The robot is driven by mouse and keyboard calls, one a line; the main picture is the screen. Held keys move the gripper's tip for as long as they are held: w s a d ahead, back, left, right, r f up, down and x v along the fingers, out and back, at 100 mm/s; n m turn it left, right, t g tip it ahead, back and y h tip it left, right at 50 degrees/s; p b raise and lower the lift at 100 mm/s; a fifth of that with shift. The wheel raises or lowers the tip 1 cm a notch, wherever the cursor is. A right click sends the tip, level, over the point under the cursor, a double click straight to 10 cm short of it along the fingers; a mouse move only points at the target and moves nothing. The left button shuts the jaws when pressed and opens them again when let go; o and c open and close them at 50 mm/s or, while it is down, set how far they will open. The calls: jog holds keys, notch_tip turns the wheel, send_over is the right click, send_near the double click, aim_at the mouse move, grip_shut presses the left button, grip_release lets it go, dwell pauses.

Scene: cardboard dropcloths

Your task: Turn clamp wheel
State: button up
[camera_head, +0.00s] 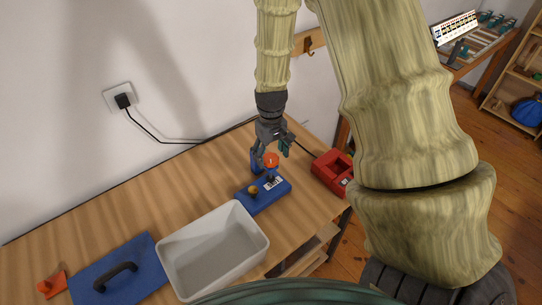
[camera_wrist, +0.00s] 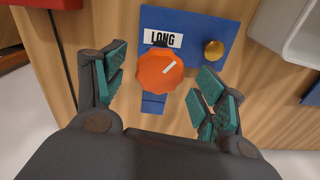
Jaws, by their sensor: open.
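The clamp wheel is an orange, scalloped knob (camera_wrist: 160,70) with a white mark on its top. It sits on a blue base (camera_wrist: 192,29) that bears a white label reading "LONG" and a round brass knob (camera_wrist: 213,50). In the head view the orange wheel (camera_head: 271,160) stands on the blue base (camera_head: 262,201) at the back right of the workbench. My gripper (camera_wrist: 160,98) is open, with its green-padded fingers on either side of the wheel in the wrist view. I see no clear contact. In the head view my gripper (camera_head: 272,150) is just above the wheel and partly hides it.
A white bin (camera_head: 213,250) stands left of the base on the wooden bench (camera_head: 140,205). A red device (camera_head: 332,172) lies to the right. A blue panel with a black handle (camera_head: 118,275) and an orange piece (camera_head: 51,284) lie at the lower left. A cable runs along the wall.

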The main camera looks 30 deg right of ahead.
aim_at(271, 158)
notch_tip(271, 158, up, 11)
jog(key=shift+f, duration=0.15)
dwell(0.4)
dwell(0.4)
